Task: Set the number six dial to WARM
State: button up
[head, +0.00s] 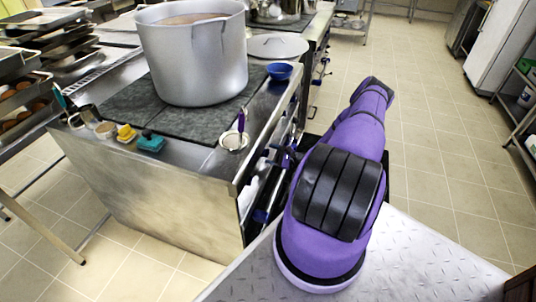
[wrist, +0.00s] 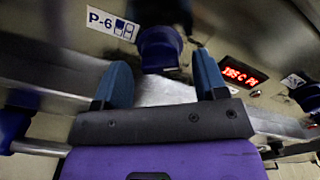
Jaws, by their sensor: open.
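The number six dial (wrist: 158,47) is a dark blue-purple knob on the steel front panel in the wrist view, just right of a white "P-6" label (wrist: 112,24). My gripper (wrist: 161,63) is open, with its two blue fingers apart below the dial in the picture. The knob shows in the gap between the fingertips, and I cannot tell whether either finger touches it. The dial's pointer and any WARM mark cannot be made out. In the head view my arm hides much of the stove front.
A red lit display (wrist: 240,75) is right of the dial. Another dark knob (wrist: 305,97) is at the far right, and a blue handle bar (wrist: 15,125) at lower left.

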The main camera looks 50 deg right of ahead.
jog(key=v, duration=0.8)
jog(key=shift+s, duration=0.35)
jog(key=shift+d, duration=0.1)
